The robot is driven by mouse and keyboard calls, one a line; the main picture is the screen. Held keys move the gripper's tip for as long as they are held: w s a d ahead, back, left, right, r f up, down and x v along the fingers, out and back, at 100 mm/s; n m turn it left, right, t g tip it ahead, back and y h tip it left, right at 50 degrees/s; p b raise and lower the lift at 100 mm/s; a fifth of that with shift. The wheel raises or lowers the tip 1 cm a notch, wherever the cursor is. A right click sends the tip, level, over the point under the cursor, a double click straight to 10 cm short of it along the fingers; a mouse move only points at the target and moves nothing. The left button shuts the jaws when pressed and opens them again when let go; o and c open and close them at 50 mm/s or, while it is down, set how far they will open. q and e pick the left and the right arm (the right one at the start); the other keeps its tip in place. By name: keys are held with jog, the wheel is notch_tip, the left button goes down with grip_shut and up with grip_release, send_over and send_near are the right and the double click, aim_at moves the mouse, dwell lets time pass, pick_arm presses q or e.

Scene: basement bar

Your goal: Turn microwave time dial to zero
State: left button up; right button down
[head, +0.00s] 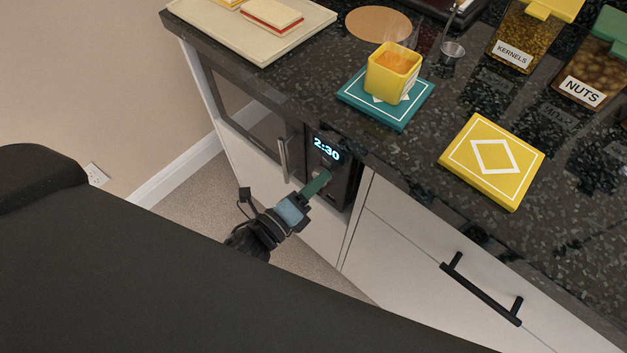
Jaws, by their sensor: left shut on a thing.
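The microwave (258,118) is built into the cabinet under the counter, with its door closed. Its lit display (326,149) reads 2:30. My left gripper (321,181) reaches up to the control panel just below the display. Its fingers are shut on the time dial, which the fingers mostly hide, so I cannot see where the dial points. My right gripper is not in view.
A dark speckled counter edge (375,160) overhangs just above the panel. The microwave's vertical handle (284,160) is left of my gripper. On the counter are a yellow cup (386,85) on a teal coaster, a yellow coaster (491,161) and labelled jars (514,52). A drawer handle (480,290) sticks out at right.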

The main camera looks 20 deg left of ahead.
pick_arm(q)
jog(key=n+p, duration=0.3)
jog(key=n, duration=1.1)
jog(key=n+p, duration=0.3)
jog(key=n, duration=1.2)
jog(key=shift+a+r+p, duration=0.15)
jog(key=shift+r+p, duration=0.05)
jog(key=shift+p, duration=0.2)
jog(key=o, duration=1)
